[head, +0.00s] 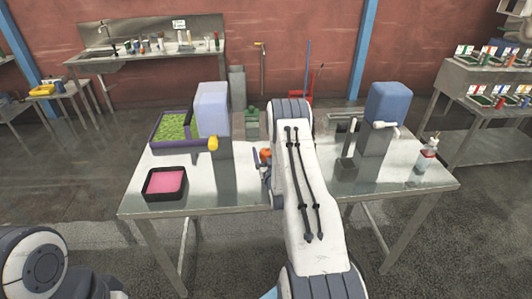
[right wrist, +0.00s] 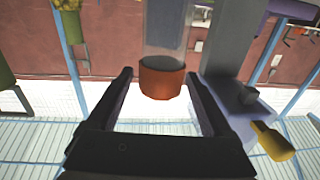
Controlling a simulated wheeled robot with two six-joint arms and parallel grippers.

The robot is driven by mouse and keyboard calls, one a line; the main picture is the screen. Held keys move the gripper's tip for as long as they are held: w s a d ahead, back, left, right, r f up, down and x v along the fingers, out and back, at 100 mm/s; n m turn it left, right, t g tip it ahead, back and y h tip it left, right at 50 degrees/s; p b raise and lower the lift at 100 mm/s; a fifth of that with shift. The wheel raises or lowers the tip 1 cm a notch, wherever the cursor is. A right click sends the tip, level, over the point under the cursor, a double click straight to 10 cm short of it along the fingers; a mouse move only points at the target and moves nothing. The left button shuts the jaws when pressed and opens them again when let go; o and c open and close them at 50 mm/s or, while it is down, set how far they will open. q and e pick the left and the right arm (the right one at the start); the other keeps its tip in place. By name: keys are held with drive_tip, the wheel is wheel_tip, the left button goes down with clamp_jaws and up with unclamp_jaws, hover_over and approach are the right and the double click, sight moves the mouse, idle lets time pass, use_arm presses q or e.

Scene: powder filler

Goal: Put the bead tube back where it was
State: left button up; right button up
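The bead tube shows in the right wrist view as a clear cylinder with an orange end (right wrist: 162,78). It stands between the two fingertips of my right gripper (right wrist: 162,85). The fingers are spread, with a narrow gap showing beside the orange end; I see no firm contact. In the head view my right arm hides most of the gripper, and a small orange spot (head: 265,153) shows just left of the arm over the middle of the table. My left gripper is out of view; only part of my left arm shows at the lower left.
The steel table (head: 235,195) holds a blue-topped dispenser with a yellow knob (head: 213,144), a purple tray of green beads (head: 172,130) and a pink-lined black tray (head: 165,183). Right of my arm stand another blue-topped dispenser (head: 388,102) and a bottle (head: 426,160). The table's front is mostly clear.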

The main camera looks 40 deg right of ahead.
drive_tip(key=shift+s+r, duration=0.1)
drive_tip(key=shift+r, duration=0.05)
drive_tip(key=b+v, duration=0.4)
drive_tip(key=v, duration=0.7)
drive_tip(key=w+a+r+n+g+y, duration=0.1)
drive_tip(key=w+a+n+g+y, duration=0.15)
drive_tip(key=a, duration=0.55)
drive_tip(key=w+a+r+n+g+y, duration=0.1)
drive_tip(key=a+n+y, duration=0.15)
drive_tip(key=a, duration=0.55)
drive_tip(key=w+a+r+n+g+y, duration=0.1)
drive_tip(key=a+g+y, duration=0.15)
drive_tip(key=a, duration=0.65)
drive_tip(key=s+a+r+n+g+y, duration=0.2)
drive_tip(key=s+a+r+n+g, duration=0.15)
drive_tip(key=s+a, duration=0.75)
drive_tip(key=s+a+r+n+g, duration=0.1)
drive_tip(key=s+r+g, duration=0.1)
drive_tip(key=s, duration=0.8)
drive_tip(key=s+a+r+n+g, duration=0.1)
drive_tip(key=s+g, duration=0.3)
drive_tip(key=s, duration=0.6)
drive_tip(key=shift+a+r+n+g+h, duration=0.15)
drive_tip(key=shift+r+n+g+h, duration=0.25)
drive_tip(key=shift+r, duration=0.2)
